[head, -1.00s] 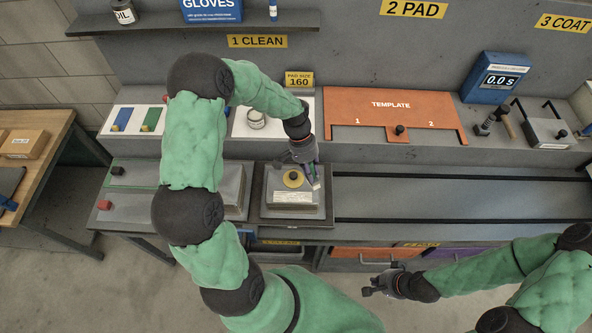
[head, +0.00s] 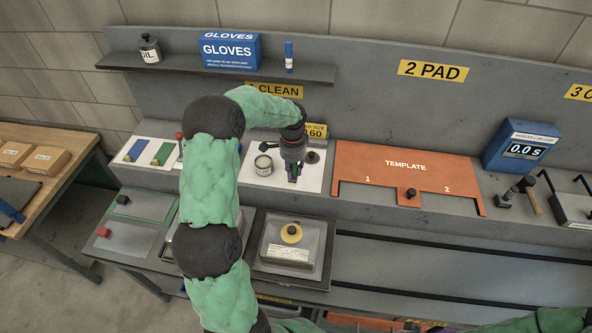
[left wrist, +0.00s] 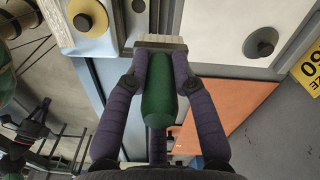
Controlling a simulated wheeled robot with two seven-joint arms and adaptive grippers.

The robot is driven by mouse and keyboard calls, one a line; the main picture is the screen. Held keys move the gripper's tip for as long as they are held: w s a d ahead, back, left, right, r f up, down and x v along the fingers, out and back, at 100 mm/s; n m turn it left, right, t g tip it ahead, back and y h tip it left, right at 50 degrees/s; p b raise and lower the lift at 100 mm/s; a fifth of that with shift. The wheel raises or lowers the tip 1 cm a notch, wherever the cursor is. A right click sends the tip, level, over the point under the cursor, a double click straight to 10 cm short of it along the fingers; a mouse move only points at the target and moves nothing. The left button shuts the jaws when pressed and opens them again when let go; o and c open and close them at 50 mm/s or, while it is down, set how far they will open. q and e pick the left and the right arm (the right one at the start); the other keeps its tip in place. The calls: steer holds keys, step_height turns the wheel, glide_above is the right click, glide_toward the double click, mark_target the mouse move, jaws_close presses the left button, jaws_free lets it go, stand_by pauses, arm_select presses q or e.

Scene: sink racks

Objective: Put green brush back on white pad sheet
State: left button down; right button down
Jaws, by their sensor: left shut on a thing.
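My left gripper (head: 293,178) is shut on the green brush (left wrist: 160,92). The left wrist view shows its green handle between the purple fingers and its pale bristle head (left wrist: 160,42) beyond them. In the head view the gripper points down over the white pad sheet (head: 311,182), between a tin and a black knob. The sheet also shows in the left wrist view (left wrist: 215,25). I cannot tell whether the brush touches it. A dark shape at the lower left of the left wrist view seems to be my right gripper (left wrist: 35,125); its fingers are unclear.
The open tin (head: 263,165) and black knob (head: 312,157) stand close on either side. The orange template (head: 400,170) lies to the right. A block with a yellow disc (head: 291,233) sits in front. A shelf (head: 215,70) with a gloves box (head: 230,50) is behind.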

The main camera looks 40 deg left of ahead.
arm_select(q)
steer(key=shift+w+a+f+p, duration=0.25)
steer(key=shift+w+a+f, duration=0.5)
steer(key=shift+w+f, duration=0.45)
steer(key=shift+w+a+f+p, duration=0.25)
steer(key=shift+w+a+f, duration=0.55)
steer(key=shift+w+f, duration=0.4)
steer(key=shift+w+a+f+p, duration=0.25)
steer(key=shift+w+a+f, duration=0.5)
steer(key=shift+w+f, duration=0.45)
step_height(320, 180, down, 3)
steer(key=shift+f+p, duration=0.1)
steer(key=shift+p, duration=0.45)
steer(key=shift+s, duration=0.1)
steer(key=shift+f, duration=0.2)
steer(key=c, duration=1)
jaws_free()
steer(key=shift+c, duration=0.2)
